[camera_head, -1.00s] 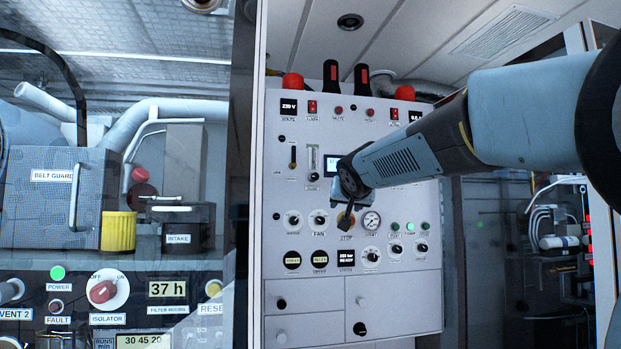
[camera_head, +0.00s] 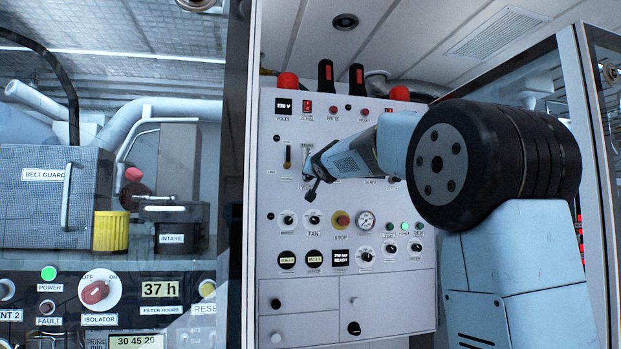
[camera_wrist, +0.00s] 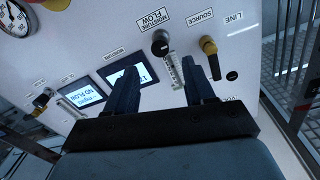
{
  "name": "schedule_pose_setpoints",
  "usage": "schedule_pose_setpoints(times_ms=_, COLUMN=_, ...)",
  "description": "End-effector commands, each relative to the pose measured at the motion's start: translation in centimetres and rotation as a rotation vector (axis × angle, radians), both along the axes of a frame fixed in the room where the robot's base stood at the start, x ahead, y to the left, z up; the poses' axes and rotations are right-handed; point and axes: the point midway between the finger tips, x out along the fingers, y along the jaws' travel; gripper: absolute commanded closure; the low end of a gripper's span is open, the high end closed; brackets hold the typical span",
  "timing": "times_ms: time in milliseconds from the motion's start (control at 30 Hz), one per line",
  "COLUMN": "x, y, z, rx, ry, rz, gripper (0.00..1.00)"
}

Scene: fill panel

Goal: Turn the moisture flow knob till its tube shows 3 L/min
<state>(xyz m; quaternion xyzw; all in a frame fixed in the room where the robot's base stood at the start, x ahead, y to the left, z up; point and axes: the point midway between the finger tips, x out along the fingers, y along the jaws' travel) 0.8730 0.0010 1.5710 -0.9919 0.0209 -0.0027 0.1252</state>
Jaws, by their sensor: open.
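The moisture flow knob (camera_wrist: 160,42) is a dark round knob beside its "MOISTURE FLOW" label in the wrist view. Its tube (camera_wrist: 175,74) is a narrow clear scale running from near the knob between my fingers; the level in it is too small to read. My gripper (camera_wrist: 161,68) is open and empty, with its two dark fingers apart. The knob lies just beyond the fingertips, roughly between them, with no contact visible. In the head view my gripper (camera_head: 313,178) is in front of the panel's upper left and covers the lower part of the tube (camera_head: 308,155) and the knob.
A yellow-and-black source switch (camera_wrist: 208,46) sits close to the right finger. Two lit displays, one showing "NO FLOW" (camera_wrist: 87,98), are left of the fingers. A red stop button (camera_head: 342,221) and a gauge (camera_head: 367,221) are lower on the white panel (camera_head: 400,290).

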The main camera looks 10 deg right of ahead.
Motion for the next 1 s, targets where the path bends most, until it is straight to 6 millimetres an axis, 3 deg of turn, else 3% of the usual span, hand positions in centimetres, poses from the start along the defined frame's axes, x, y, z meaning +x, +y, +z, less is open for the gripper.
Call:
schedule_pose_setpoints(times_ms=500, x=6.7, y=-0.3, z=-0.1, rx=0.0, ry=0.001, rz=-0.001, gripper=0.46)
schedule_pose_setpoints(times_ms=1000, x=7.8, y=-0.3, z=0.0, rx=-0.001, ry=0.0, rz=0.0, gripper=0.46)
